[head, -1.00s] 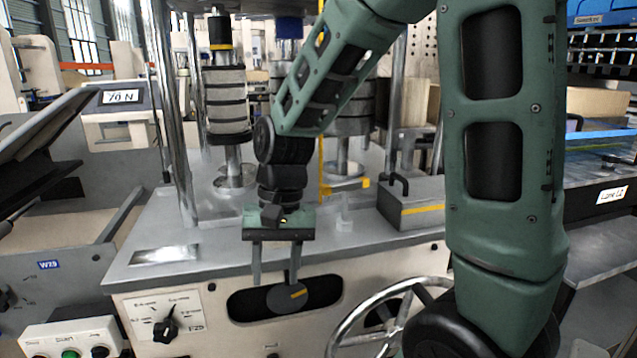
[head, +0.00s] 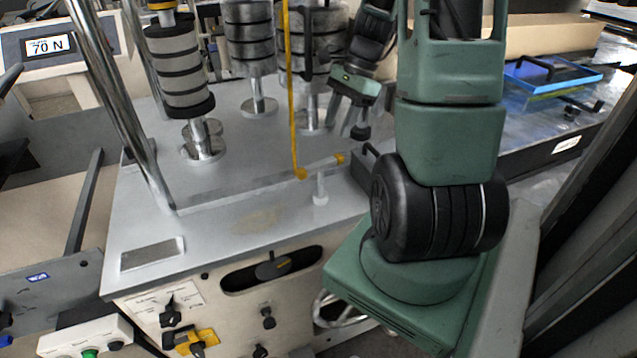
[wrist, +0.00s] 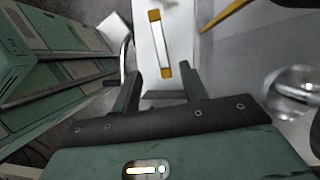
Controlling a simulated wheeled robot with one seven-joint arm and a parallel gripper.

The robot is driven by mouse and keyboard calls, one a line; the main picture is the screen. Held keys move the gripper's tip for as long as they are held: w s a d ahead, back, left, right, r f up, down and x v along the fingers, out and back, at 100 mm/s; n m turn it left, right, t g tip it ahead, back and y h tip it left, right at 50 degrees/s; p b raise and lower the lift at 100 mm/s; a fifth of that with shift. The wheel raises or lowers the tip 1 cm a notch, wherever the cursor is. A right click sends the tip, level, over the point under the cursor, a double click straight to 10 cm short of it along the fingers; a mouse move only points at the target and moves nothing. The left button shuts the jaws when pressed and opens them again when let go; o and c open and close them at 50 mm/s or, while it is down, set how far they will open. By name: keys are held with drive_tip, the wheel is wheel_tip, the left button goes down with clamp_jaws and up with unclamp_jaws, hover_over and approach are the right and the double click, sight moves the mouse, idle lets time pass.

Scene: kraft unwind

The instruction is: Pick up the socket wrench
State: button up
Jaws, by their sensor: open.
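I cannot make out a socket wrench for certain in either view. My gripper (head: 350,122) is open above the right back part of the machine top in the head view, partly behind my own arm. Its two fingers also show in the wrist view (wrist: 161,82), apart, with no object seen held between them. A small dark knob-like shape (head: 360,132) shows by the fingertips in the head view.
The grey machine top (head: 240,205) is clear at its front middle. A yellow upright rod (head: 291,100) stands left of my gripper. A box with a black handle (head: 363,165) is mostly hidden by my arm.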

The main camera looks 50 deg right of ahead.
sight(321, 162)
drive_tip(key=p+x, duration=0.1)
drive_tip(key=x, duration=0.7)
drive_tip(key=shift+a+f, duration=0.1)
drive_tip(key=shift+p+x, duration=1.05)
drive_tip(key=shift+x, duration=1.65)
drive_tip(key=shift+w, duration=0.15)
drive_tip(key=shift+c, duration=0.3)
clamp_jaws()
